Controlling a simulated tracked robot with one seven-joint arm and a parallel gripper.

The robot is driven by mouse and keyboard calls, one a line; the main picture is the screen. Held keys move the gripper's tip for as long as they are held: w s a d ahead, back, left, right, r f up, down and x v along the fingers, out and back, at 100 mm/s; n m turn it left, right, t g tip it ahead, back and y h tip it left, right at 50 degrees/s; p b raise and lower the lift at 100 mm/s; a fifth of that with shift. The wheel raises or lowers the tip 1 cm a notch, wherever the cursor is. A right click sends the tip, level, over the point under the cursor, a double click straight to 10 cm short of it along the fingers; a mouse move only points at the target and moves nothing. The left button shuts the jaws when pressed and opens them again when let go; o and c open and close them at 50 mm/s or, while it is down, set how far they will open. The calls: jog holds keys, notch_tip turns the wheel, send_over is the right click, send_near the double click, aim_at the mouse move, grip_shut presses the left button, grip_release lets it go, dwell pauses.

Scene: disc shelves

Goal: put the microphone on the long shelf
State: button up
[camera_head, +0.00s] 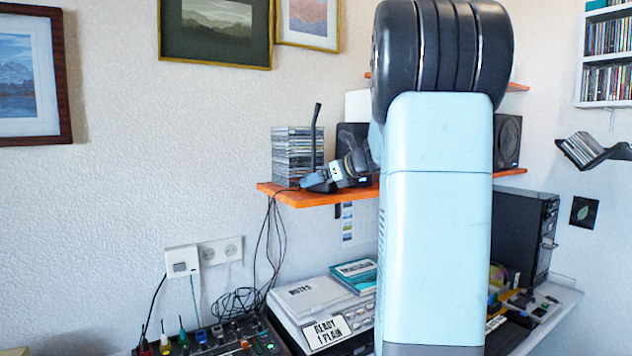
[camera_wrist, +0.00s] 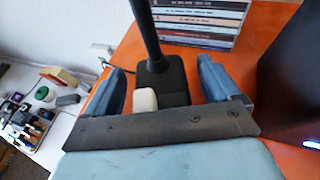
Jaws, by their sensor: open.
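The microphone is a thin black stem (camera_head: 317,135) rising from a dark base, and it stands upright at the left end of the orange shelf (camera_head: 300,198). In the wrist view its black base (camera_wrist: 170,90) rests on the orange shelf surface (camera_wrist: 125,55), between my two blue fingers. My gripper (camera_head: 320,181) is open, with a finger on each side of the base; a gap shows on the right. It also shows in the wrist view (camera_wrist: 161,66). A small white block (camera_wrist: 143,99) lies against or on the base. My arm hides the shelf's middle.
A stack of disc cases (camera_head: 292,155) stands right behind the microphone. A dark speaker (camera_wrist: 293,75) is on the shelf to the right. Below are a desk with a mixer (camera_head: 225,340), a white machine (camera_head: 310,300) and a dark computer tower (camera_head: 520,232). Cables hang under the shelf's left end.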

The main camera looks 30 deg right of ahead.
jog(key=v, duration=1.2)
jog(key=s+a+f+n+g, duration=0.3)
jog(key=s+a+f+n, duration=0.15)
jog(key=a+n, duration=0.35)
jog(key=s+a+f+n+g, duration=0.25)
jog(key=s+a+n, duration=0.25)
jog(key=a, duration=0.5)
jog(key=s+a+f+n+h, duration=0.2)
jog(key=s+a+f+n, duration=0.2)
jog(key=s+n, duration=0.3)
jog(key=s+a+f+n+g+h, duration=0.1)
jog(key=s+a+f+n+h, duration=0.2)
jog(key=s+f+n, duration=0.3)
jog(key=s+a+n, duration=0.1)
jog(key=n, duration=0.4)
jog(key=shift+s, duration=0.4)
